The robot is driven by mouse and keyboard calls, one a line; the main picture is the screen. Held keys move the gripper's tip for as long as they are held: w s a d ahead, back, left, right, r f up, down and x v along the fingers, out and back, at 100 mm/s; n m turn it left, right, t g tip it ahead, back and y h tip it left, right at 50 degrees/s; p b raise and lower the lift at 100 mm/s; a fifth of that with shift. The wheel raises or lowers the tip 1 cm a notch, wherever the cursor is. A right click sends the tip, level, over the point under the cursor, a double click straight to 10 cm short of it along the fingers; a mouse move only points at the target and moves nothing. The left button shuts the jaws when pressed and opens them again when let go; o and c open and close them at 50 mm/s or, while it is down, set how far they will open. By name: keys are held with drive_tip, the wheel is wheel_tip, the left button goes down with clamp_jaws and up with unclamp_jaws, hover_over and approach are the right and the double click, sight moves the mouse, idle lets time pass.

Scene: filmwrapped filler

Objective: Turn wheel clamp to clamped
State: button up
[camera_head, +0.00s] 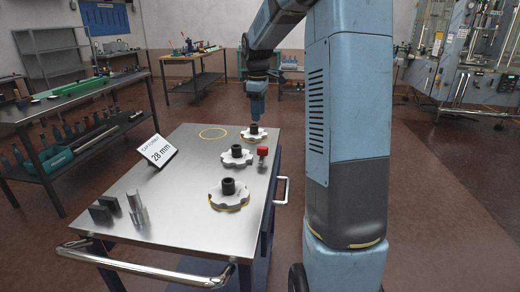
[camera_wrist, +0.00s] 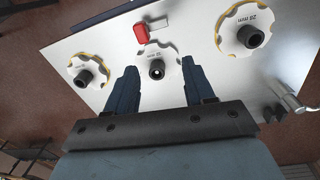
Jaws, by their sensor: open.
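Three white lobed wheels with dark hubs stand on a steel-topped cart (camera_head: 185,215). The near wheel (camera_head: 228,203) is marked 28 mm in the wrist view (camera_wrist: 236,22). The middle wheel (camera_head: 227,158) also shows in the wrist view (camera_wrist: 146,58). The far wheel (camera_head: 247,136) is at the left of the wrist view (camera_wrist: 77,66). A small red-topped part (camera_head: 263,151) on a pale metal piece is beside the middle wheel; I cannot tell whether it is the wheel clamp. My gripper (camera_wrist: 160,68) is open and empty above the cart, its fingers framing the middle wheel's hub.
A tented sign (camera_head: 157,150) reading 28 mm, a yellow ring (camera_head: 213,128), dark blocks (camera_head: 103,210) and metal cylinders (camera_head: 138,210) are on the cart. A rail handle (camera_head: 150,270) runs along its near edge. A workbench (camera_head: 60,105) stands at left; the cart top's centre is clear.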

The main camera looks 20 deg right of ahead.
sight(262, 147)
drive_tip(key=w+d+f+n, duration=0.1)
drive_tip(key=w+d+f, duration=0.3)
drive_tip(key=shift+g, duration=0.3)
drive_tip(key=f, duration=1.3)
drive_tip(key=shift+a+f, duration=0.2)
drive_tip(key=shift+f, duration=0.05)
drive_tip(key=shift+c, duration=0.2)
drive_tip(key=shift+r, duration=0.1)
drive_tip(key=c, duration=0.9)
